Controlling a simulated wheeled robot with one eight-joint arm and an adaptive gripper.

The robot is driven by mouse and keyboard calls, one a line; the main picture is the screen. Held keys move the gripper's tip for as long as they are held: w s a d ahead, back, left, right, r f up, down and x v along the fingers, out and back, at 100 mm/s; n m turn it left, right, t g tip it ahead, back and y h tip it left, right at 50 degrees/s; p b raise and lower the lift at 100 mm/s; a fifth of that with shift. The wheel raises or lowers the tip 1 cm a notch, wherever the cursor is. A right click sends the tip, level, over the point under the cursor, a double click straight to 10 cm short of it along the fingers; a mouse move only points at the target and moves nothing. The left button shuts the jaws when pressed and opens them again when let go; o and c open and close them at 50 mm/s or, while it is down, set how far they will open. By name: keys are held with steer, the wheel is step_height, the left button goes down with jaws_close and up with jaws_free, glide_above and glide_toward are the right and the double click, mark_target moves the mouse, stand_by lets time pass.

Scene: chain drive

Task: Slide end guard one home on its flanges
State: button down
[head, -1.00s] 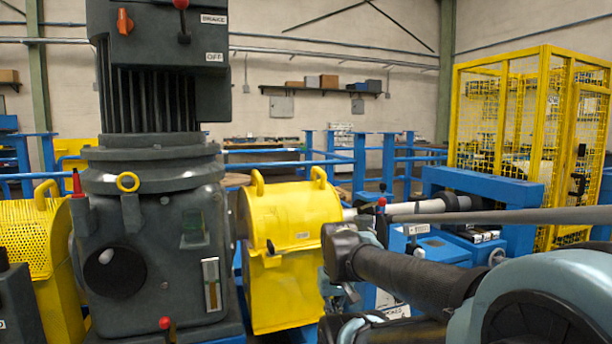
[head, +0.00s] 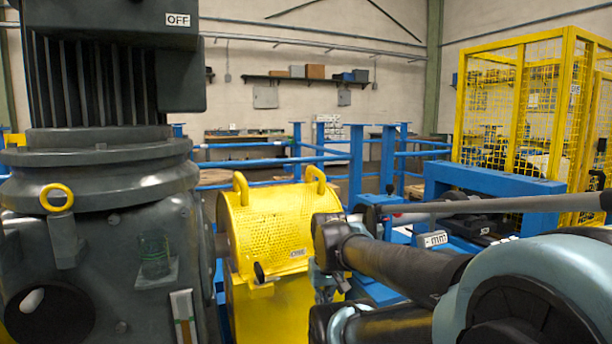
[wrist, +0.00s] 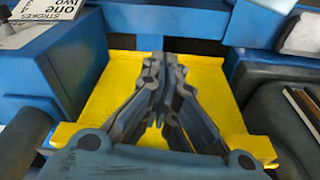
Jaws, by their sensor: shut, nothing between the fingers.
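A yellow guard (head: 275,222) with a perforated curved top and two loop handles stands right of the dark gearbox in the head view. A yellow panel (wrist: 105,95) lies behind and below the fingers. I cannot tell whether they touch it. The flanges cannot be made out.
The dark gearbox (head: 105,225) with its motor stands close on the left. Blue rails (head: 357,165) run behind the guard. A yellow mesh cage (head: 515,110) stands at the right. In the wrist view, blue frame parts (wrist: 50,65) and dark bodies crowd both sides of the fingers.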

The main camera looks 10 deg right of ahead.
step_height(320, 180, up, 35)
steer(key=m+g, duration=0.2)
glide_above(308, 172)
steer(key=s, duration=0.3)
steer(key=w+d+r+m, duration=0.1)
steer(key=w+d+r, duration=0.1)
steer(key=w, duration=1)
steer(key=f, duration=0.9)
steer(key=shift+w+d+f, duration=0.15)
steer(key=shift+w+f, duration=0.1)
steer(key=shift+s+a+f, duration=0.1)
steer(key=shift+s+a, duration=0.15)
steer(key=shift+s, duration=0.65)
steer(key=shift+s+a, duration=0.25)
steer(key=shift+s, duration=0.8)
